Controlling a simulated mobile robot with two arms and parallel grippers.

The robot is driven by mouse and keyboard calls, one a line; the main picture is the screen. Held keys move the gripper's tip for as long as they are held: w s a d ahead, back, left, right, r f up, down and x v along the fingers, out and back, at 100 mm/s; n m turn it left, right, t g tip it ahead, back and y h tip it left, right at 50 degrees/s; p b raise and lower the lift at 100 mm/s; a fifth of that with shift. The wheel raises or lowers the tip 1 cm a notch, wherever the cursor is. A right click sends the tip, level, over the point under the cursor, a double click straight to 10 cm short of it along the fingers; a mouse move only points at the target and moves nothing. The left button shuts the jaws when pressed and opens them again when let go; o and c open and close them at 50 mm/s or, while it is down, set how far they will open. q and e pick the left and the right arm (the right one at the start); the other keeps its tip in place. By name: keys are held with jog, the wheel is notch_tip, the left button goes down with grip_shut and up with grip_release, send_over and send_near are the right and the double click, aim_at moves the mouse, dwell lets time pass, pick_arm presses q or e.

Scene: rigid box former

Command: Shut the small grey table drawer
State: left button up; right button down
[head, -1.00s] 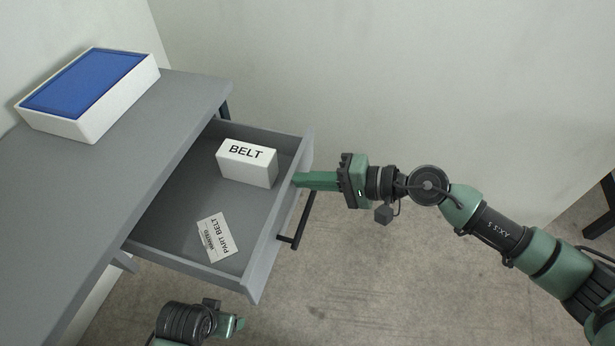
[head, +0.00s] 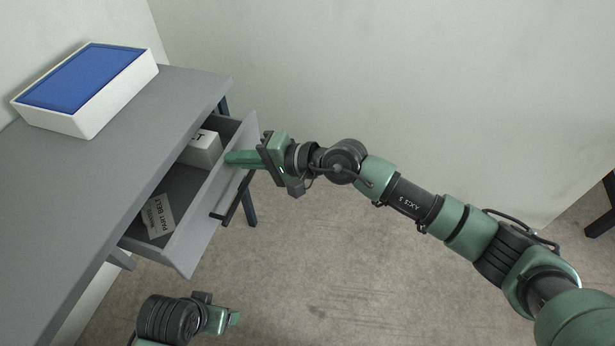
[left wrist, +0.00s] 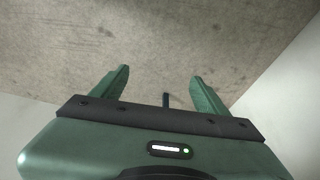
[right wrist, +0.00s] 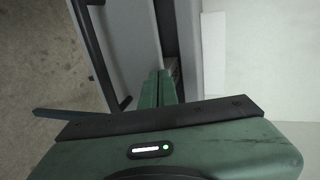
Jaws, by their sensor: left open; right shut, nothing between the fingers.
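The grey table drawer (head: 207,220) is partly open, with its front panel away from the grey table (head: 150,120). Its dark bar handle (head: 232,200) is on the outer face; the handle also shows in the right wrist view (right wrist: 92,50). My right gripper (head: 228,158) is shut and empty, its fingertips at the drawer's front panel near the far end; whether they press on the face or its top edge is hard to tell. My left gripper (head: 236,318) is low at the bottom of the head view, apart from the drawer. It is open and empty in the left wrist view (left wrist: 162,82).
Inside the drawer are a white box (head: 205,150), partly under the tabletop, and a printed card (head: 158,217). A white bin with a blue inside (head: 85,78) stands on the table. The floor (head: 330,270) right of the drawer is bare.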

pick_arm(q)
jog(key=shift+b+v, duration=1.15)
jog(key=shift+v, duration=0.95)
pick_arm(e)
jog(key=shift+w+a, duration=0.35)
jog(key=shift+a, duration=0.8)
jog(key=shift+w+a, duration=0.4)
jog(key=shift+a, duration=0.7)
jog(key=shift+w+a, duration=0.35)
jog(key=shift+a, duration=0.8)
pick_arm(q)
jog(key=shift+s+a, duration=0.1)
